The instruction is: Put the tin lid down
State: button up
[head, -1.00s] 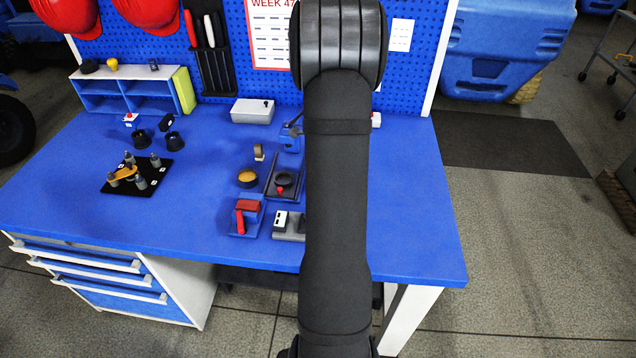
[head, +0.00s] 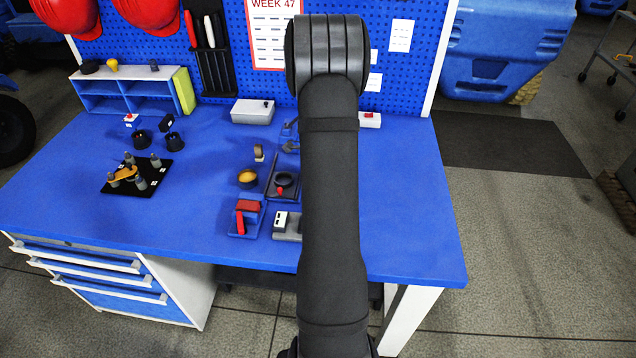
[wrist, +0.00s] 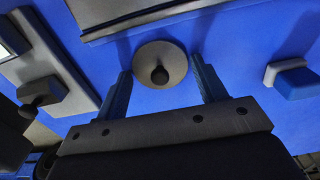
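The tin lid (wrist: 172,62) is a round grey disc with a black knob at its middle, in the wrist view. It appears to lie on the blue bench top, knob towards the camera. My gripper (wrist: 162,68) has its two blue-grey fingers spread wide, one on each side of the lid. Narrow gaps seem to show between fingertips and rim, and nothing is pinched on the knob. In the head view my arm hides the gripper and lid. A round dark tin with yellow contents (head: 248,177) stands open on the bench.
In the wrist view a grey tray edge (wrist: 150,18) lies beyond the lid, a grey fixture with a black knob (wrist: 42,92) at left, and a blue-and-white block (wrist: 294,80) at right. In the head view a black board with pegs (head: 143,173) stands left; the bench's right side is clear.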

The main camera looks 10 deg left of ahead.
jog(key=shift+o, duration=1.1)
notch_tip(320, 180, up, 12)
jog(key=shift+r, duration=0.15)
notch_tip(320, 180, down, 12)
jog(key=shift+r, duration=0.1)
jog(key=shift+w+r, duration=0.1)
jog(key=shift+r, duration=1.65)
jog(key=shift+f, duration=0.1)
